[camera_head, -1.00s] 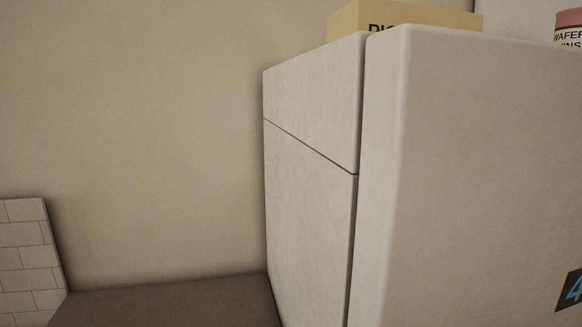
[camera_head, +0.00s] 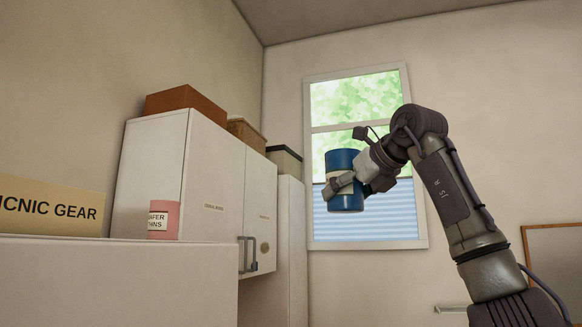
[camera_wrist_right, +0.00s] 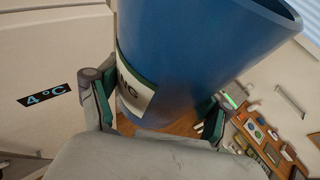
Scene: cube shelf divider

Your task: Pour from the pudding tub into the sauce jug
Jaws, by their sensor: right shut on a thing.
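My right gripper (camera_head: 345,186) is shut on a blue tub (camera_head: 344,163) with a pale label band. It holds the tub up in the air in front of the window, roughly upright in the head view. In the right wrist view the blue tub (camera_wrist_right: 190,50) fills the top middle between the two fingers. Its label is only partly in sight and I cannot read it whole, so I cannot confirm that it is the pudding tub. What is inside the tub is hidden. I see no sauce jug in either view. My left gripper is not in view.
A white fridge (camera_head: 120,285) with a "PICNIC GEAR" box (camera_head: 50,207) and a pink tin (camera_head: 163,220) on top stands at left. Wall cupboards (camera_head: 215,180) carry boxes. The window (camera_head: 358,90) is behind. Small items (camera_wrist_right: 262,140) lie far below in the wrist view.

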